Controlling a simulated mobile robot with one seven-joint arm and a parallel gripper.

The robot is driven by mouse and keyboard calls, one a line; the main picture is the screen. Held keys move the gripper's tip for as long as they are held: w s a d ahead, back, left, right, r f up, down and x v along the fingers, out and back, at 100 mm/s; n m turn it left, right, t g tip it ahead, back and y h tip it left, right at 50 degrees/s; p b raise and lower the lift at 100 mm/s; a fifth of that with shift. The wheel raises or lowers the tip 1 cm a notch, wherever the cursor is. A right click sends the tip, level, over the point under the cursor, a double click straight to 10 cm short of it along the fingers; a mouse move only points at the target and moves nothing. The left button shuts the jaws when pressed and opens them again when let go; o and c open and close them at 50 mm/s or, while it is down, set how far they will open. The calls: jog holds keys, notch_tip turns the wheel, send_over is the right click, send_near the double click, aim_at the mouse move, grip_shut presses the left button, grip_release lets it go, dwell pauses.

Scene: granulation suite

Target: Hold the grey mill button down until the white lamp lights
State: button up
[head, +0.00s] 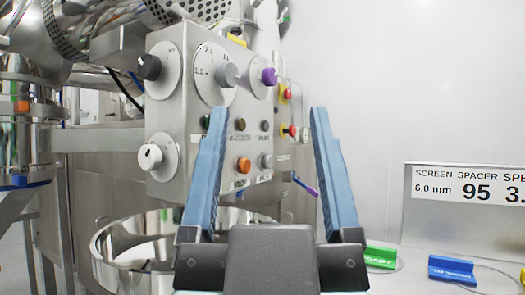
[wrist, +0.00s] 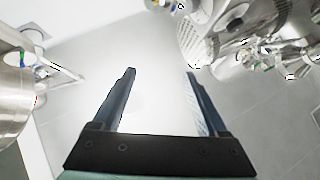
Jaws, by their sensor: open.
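The steel control panel (head: 180,115) fills the middle of the head view. A small grey button (head: 266,160) sits low on its face, right of an orange button (head: 243,165); their labels are too small to read. A row of small dark lamps (head: 239,124) is above them; none looks lit, and I cannot tell which is the white one. My gripper (head: 268,110) is open and empty, its blue fingers framing the buttons in the picture, nearer the camera and apparently apart from the panel. In the wrist view my gripper (wrist: 161,72) is over bare pale floor.
Knobs, one black (head: 149,67) and one purple (head: 269,77), stick out of the panel. Red and yellow buttons (head: 286,130) are on its side. A steel bowl (head: 125,245) stands below left. A sign (head: 465,190) and green (head: 380,257) and blue (head: 451,270) blocks are right.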

grip_shut()
dwell(1.5)
